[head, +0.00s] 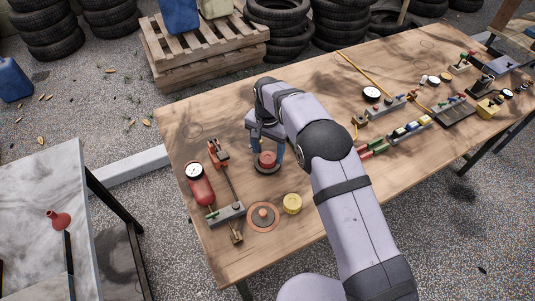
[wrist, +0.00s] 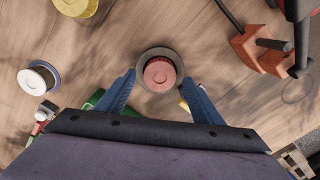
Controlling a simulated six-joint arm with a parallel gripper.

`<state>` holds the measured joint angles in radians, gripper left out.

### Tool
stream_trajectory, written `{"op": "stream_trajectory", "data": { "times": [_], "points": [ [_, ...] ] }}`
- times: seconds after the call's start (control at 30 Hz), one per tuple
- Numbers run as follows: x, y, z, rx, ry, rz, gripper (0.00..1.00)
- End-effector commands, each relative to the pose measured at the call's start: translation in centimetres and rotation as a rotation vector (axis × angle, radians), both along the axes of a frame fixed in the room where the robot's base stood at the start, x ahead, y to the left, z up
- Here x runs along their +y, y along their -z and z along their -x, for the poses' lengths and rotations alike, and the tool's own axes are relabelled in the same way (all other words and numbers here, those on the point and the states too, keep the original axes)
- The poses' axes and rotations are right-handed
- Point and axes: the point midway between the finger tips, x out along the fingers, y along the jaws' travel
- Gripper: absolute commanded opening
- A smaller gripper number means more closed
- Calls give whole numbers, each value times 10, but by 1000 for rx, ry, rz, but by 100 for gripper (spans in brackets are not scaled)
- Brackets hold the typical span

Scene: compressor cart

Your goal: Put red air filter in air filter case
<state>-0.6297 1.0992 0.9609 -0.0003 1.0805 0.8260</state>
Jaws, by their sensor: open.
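The red air filter (head: 267,158) is a short ridged cylinder. In the wrist view the red filter (wrist: 160,73) sits within the rim of a dark round dish (wrist: 147,55), which looks like the air filter case. In the head view this dark case (head: 267,169) stands on the wooden table, with the filter showing above its rim. My gripper (head: 267,164) points down over them. In the wrist view its blue fingers (wrist: 159,78) are open, one on each side of the filter, with visible gaps. How deep the filter sits is unclear.
A yellow ridged filter (head: 292,203) and an orange-rimmed disc (head: 263,217) lie nearer the front edge. A red tank with a gauge (head: 200,188) and an orange-handled tool (head: 217,153) stand left. Several tools and gauges fill the table's right part.

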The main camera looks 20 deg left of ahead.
Motion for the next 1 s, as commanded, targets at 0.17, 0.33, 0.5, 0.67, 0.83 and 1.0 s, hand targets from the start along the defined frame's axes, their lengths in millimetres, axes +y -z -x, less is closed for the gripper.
{"op": "stream_trajectory", "data": {
  "times": [0.17, 0.33, 0.5, 0.67, 0.83, 1.0],
  "points": [
    [1, -28, -1, -4, 0, -2, 61],
    [0, -59, 0, -4, 0, -2, 61],
    [0, -85, 0, -3, 0, -3, 61],
    [0, -99, 0, 0, 0, 0, 61],
    [0, -105, 0, 0, 0, 0, 61],
    [-1, -106, 0, 0, 0, 0, 61]
  ]
}}
